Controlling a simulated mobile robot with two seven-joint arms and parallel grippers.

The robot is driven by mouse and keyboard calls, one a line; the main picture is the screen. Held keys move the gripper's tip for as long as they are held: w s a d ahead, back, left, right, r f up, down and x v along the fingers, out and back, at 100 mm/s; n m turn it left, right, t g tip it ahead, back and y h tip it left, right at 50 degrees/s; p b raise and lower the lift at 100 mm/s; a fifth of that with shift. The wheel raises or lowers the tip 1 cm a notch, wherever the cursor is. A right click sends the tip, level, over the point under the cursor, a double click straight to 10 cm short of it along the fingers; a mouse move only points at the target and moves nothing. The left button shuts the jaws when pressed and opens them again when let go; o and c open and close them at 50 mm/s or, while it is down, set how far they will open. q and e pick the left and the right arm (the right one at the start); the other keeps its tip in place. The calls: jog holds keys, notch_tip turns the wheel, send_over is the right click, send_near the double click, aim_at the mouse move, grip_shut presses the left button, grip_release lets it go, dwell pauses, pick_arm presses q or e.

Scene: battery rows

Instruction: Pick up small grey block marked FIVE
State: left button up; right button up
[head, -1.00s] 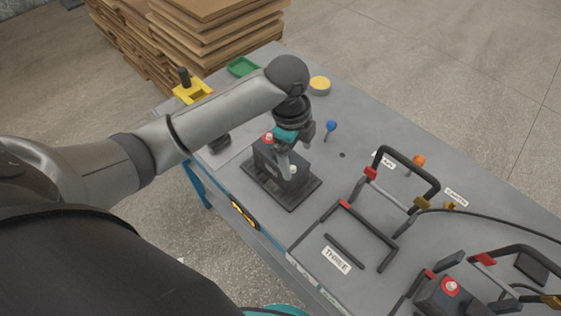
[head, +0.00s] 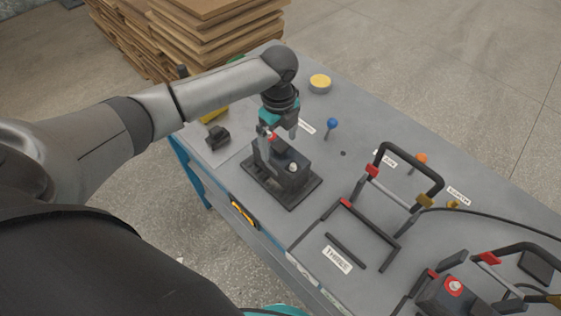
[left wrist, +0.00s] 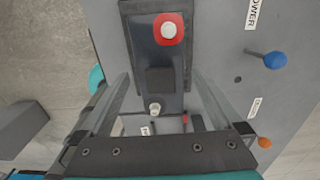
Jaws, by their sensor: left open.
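My left gripper (head: 279,143) is open, above a dark battery (head: 291,176) to the right of that block. In the left wrist view the open fingers (left wrist: 161,100) straddle the battery (left wrist: 158,75), with its red-ringed terminal and a pale terminal in sight. Nothing shows clearly gripped. My right gripper is not in view.
The battery stands on a dark base plate (head: 310,190). A blue knob (head: 332,123), yellow disc (head: 320,83) and orange knob (head: 421,159) stand behind. Black frames (head: 432,178) and another battery (head: 452,296) are at right. Stacked boards (head: 205,30) lie beyond the table.

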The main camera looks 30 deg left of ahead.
aim_at(280, 156)
pick_arm(q)
jog(key=f, duration=0.3)
jog(key=f+b, duration=0.1)
jog(key=f, duration=0.2)
jog(key=shift+s+d, duration=0.1)
jog(key=shift+d, duration=0.1)
jog(key=shift+r, duration=0.1)
grip_shut()
jog(key=shift+w+r, duration=0.15)
jog(key=shift+w, duration=0.05)
dwell(0.6)
